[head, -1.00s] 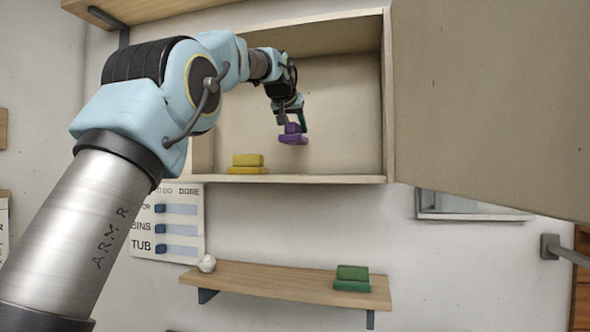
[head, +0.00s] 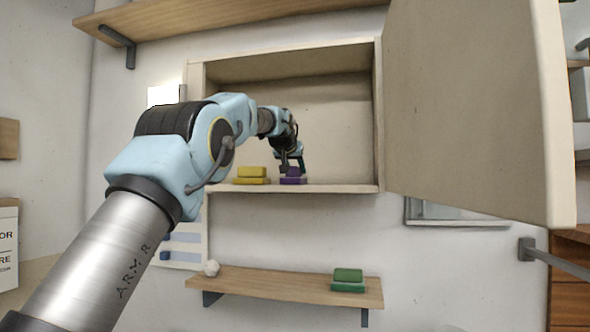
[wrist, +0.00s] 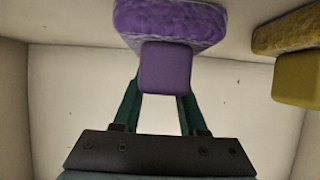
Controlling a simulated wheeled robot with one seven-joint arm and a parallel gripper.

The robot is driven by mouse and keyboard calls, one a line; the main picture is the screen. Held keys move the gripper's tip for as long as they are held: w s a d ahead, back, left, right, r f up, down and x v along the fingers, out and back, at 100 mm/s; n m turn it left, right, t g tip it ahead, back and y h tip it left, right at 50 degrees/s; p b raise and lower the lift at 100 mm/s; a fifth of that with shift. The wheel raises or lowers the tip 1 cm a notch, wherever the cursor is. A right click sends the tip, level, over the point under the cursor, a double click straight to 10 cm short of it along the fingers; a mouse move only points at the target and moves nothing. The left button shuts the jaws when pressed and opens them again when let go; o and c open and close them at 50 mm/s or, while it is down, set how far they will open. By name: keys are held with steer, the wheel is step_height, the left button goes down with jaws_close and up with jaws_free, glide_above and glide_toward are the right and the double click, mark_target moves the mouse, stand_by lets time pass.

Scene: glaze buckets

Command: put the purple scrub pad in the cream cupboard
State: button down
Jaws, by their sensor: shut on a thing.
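The purple scrub pad (head: 293,180) is inside the open cream cupboard (head: 300,188), low at the cupboard floor and right of a yellow pad. It seems to touch the floor, but I cannot tell for sure. My gripper (head: 291,164) is shut on the pad's upper block. In the wrist view the purple scrub pad (wrist: 168,22) shows its wide base and its narrower block between the fingers of my gripper (wrist: 160,92).
A yellow scrub pad (head: 252,175) sits on the cupboard floor just to the left. The cupboard door (head: 470,110) stands open at the right. The cupboard floor right of the purple pad is clear.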

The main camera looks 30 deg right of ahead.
steer(key=shift+c, duration=2.2)
jaws_free()
steer(key=shift+f, duration=0.1)
steer(key=shift+r, duration=0.2)
steer(key=b+v, duration=0.5)
steer(key=v, duration=0.7)
